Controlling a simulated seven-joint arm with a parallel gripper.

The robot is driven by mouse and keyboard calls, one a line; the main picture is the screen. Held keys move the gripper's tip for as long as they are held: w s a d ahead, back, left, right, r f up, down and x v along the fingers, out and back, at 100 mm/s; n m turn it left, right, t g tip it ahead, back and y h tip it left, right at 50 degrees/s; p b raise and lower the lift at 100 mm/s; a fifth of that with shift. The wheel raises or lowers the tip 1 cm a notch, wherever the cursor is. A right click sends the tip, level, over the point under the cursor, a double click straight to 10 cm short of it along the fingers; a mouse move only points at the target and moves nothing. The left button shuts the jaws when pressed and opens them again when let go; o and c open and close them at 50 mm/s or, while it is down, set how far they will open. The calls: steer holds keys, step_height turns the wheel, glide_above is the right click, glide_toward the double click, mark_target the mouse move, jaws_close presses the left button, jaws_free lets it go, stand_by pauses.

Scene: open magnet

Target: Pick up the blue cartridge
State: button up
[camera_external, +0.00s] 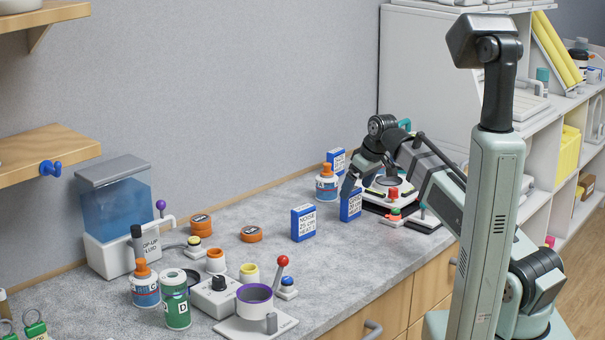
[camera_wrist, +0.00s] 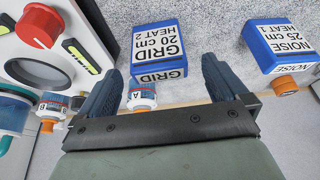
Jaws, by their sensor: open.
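Several blue cartridges with white labels are on the grey counter. The one marked GRID, 20 cm, HEAT 2 (camera_external: 350,205) stands below my gripper (camera_external: 352,184). In the wrist view this GRID cartridge (camera_wrist: 160,48) appears ahead of and between the two dark fingers (camera_wrist: 161,72), which are apart with nothing held. Whether they touch it I cannot tell. The one marked NOISE, 25 cm, HEAT 1 (camera_external: 303,223) stands to the left, and at the right in the wrist view (camera_wrist: 277,45). A third blue cartridge (camera_external: 337,158) is behind, its label unclear.
A white bottle with an orange cap (camera_external: 326,184) stands close by the gripper. A device with a red knob (camera_wrist: 40,27) is on the other side. Jars, a lever device (camera_external: 256,312) and a water tank (camera_external: 122,210) fill the left. Counter around the NOISE cartridge is clear.

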mark_target(354, 191)
steer(key=shift+x, duration=2.6)
steer(key=shift+w+a, duration=0.1)
steer(key=shift+w, duration=0.1)
steer(key=shift+r, duration=0.1)
steer(key=c, duration=1)
